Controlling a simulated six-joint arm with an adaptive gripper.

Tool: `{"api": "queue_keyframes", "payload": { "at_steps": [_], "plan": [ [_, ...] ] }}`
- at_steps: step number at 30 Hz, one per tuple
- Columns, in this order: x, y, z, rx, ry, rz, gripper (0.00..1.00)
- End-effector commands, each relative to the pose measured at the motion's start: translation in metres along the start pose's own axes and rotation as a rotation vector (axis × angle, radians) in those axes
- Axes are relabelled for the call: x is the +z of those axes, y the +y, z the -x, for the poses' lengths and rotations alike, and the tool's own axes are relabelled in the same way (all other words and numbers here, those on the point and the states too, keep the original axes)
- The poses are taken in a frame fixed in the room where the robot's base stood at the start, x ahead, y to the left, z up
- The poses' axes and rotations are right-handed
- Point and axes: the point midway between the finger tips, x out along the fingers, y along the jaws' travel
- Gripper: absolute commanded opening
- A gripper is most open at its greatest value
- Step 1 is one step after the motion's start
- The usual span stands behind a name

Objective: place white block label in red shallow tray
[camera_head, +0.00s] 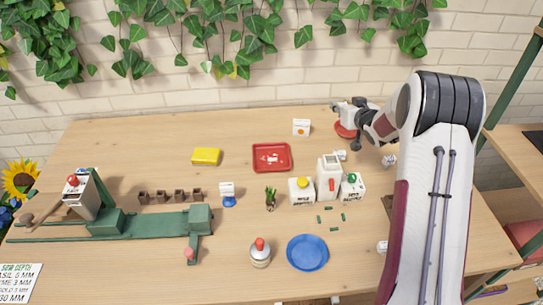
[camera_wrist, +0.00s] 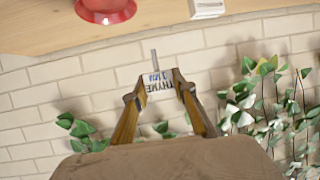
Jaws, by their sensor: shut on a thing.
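My gripper (camera_wrist: 158,88) is shut on a small white block label (camera_wrist: 157,77) with dark lettering that reads THYME, seen between the two fingertips in the wrist view. A thin grey stem sticks out from the label. In the head view my gripper (camera_head: 345,108) is at the back right, in front of the wall; the label cannot be made out there. The red shallow tray (camera_head: 286,166) lies flat near the table's middle, left of and nearer than my gripper. Small pale marks or pieces show inside it, too small to tell which.
A round red object (camera_head: 345,130) stands under my gripper. A white box (camera_head: 301,127) stands behind the tray. White containers (camera_head: 330,172) stand right of the tray, and a yellow block (camera_head: 206,156) lies left. A blue plate (camera_head: 307,252) is in front. Ivy hangs on the wall.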

Motion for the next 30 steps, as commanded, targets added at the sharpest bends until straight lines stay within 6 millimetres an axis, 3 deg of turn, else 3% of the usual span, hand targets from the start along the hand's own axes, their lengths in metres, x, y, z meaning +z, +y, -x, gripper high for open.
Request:
{"api": "queue_keyframes", "payload": {
  "at_steps": [3, 18, 24, 30],
  "plan": [
    [-0.006, -0.038, -0.004, -0.022, 0.000, 0.010, 0.13],
    [-0.013, -0.171, -0.003, -0.065, 0.000, 0.027, 0.13],
    [-0.008, -0.209, 0.005, -0.059, -0.002, 0.024, 0.13],
    [0.000, -0.234, 0.015, -0.036, -0.001, 0.014, 0.13]
  ]
}}
